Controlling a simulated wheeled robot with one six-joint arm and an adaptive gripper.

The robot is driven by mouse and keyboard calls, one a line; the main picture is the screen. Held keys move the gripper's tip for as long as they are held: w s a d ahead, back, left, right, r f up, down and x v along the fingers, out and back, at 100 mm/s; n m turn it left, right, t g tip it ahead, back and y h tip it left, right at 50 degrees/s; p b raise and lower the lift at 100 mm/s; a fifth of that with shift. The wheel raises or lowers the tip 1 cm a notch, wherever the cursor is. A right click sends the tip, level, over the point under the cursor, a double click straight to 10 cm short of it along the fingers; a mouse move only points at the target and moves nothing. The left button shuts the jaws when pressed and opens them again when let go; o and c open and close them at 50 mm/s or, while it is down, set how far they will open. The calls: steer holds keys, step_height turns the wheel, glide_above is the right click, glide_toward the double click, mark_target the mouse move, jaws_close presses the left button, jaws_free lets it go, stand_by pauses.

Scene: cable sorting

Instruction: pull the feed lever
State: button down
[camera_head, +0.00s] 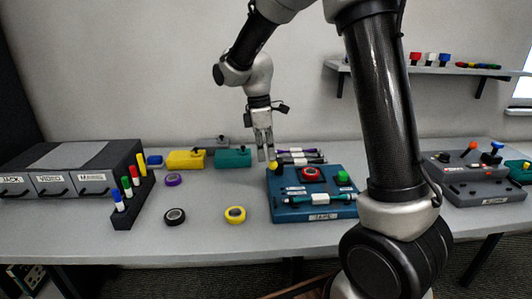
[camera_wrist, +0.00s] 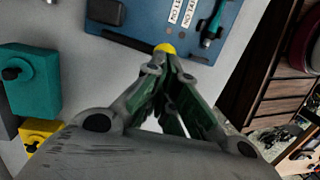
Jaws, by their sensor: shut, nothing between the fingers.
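My gripper (camera_head: 266,157) points down, shut and empty, over the left back corner of a blue panel box (camera_head: 315,213). A yellow ball knob (camera_head: 273,166) at that corner is right by the fingertips; I cannot tell whether they touch. In the wrist view the yellow knob (camera_wrist: 165,48) shows just beyond the tips of my gripper (camera_wrist: 168,72), partly hidden by them. The box also bears a red button (camera_head: 311,174), a green knob (camera_head: 343,176) and a teal-and-white handle along its front. Its small labels are too blurred to tell which control is the feed lever.
A teal block (camera_head: 233,158) and a yellow block (camera_head: 186,160) stand left of the box. Tape rolls in black (camera_head: 175,216), yellow (camera_head: 235,215) and purple lie on the table. A marker rack (camera_head: 129,200) and drawers stand left. A grey lever panel (camera_head: 473,188) stands right.

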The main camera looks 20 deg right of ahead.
steer(key=shift+s, duration=0.1)
steer(key=shift+s+a+f+t, duration=0.1)
steer(key=shift+s+f+t, duration=0.15)
steer(key=shift+t, duration=0.25)
steer(key=shift+f, duration=0.1)
steer(key=shift+s+a+f+t+h, duration=0.15)
steer(key=shift+s+f+t, duration=0.3)
steer(key=shift+f, duration=0.5)
steer(key=shift+s+a+f+t+h, duration=0.1)
steer(key=shift+s+a+f+t, duration=0.1)
steer(key=shift+s+f, duration=0.55)
steer(key=shift+s+a+f+t+h, duration=0.15)
steer(key=shift+s+f+t, duration=0.2)
steer(key=shift+f, duration=0.75)
